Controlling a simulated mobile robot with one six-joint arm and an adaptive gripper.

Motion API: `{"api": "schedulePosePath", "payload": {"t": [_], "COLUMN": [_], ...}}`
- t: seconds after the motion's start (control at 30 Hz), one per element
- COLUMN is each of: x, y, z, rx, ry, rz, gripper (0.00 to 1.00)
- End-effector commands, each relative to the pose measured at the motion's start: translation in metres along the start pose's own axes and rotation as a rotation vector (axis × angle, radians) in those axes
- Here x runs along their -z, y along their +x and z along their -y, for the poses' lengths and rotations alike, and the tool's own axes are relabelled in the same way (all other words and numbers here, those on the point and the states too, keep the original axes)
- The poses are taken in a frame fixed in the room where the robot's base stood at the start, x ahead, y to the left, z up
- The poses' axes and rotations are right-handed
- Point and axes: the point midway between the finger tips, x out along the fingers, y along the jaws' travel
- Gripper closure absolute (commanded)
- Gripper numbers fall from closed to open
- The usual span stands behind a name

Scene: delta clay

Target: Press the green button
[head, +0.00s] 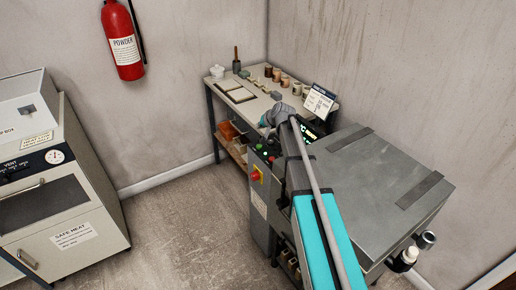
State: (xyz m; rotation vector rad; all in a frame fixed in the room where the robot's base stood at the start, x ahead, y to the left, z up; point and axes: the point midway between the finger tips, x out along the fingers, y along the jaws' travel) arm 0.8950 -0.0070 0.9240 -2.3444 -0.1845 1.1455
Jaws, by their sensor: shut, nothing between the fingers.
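The control box (262,172) stands at the front left of the grey kiln-like unit. On its dark top panel I see small green spots; one, likely the green button (258,146), is at the panel's far left. A red mushroom knob (255,176) on a yellow plate is on the box's front. My teal and grey arm reaches up from the bottom right. My gripper (268,137) is small and dark, points down over the panel's far edge, and is shut and empty. I cannot tell whether it touches the panel. Part of the panel is hidden by my arm.
A workbench (219,102) with jars, trays and tools stands behind the box. The kiln's broad lid (370,170) is to the right. The floor between is clear.

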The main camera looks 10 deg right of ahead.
Motion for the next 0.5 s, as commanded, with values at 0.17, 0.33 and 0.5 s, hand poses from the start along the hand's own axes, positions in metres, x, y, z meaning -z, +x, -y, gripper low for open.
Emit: {"api": "schedulePosePath", "payload": {"t": [0.17,0.33,0.5], "x": [-0.009,-0.017,-0.024], "y": [0.013,0.023,0.033], "z": [-0.009,-0.016,-0.023], "rx": [0.0,0.0,0.0], "ry": [0.0,-0.001,-0.001], "rz": [0.0,0.001,0.001], "gripper": [1.0,1.0,1.0]}}
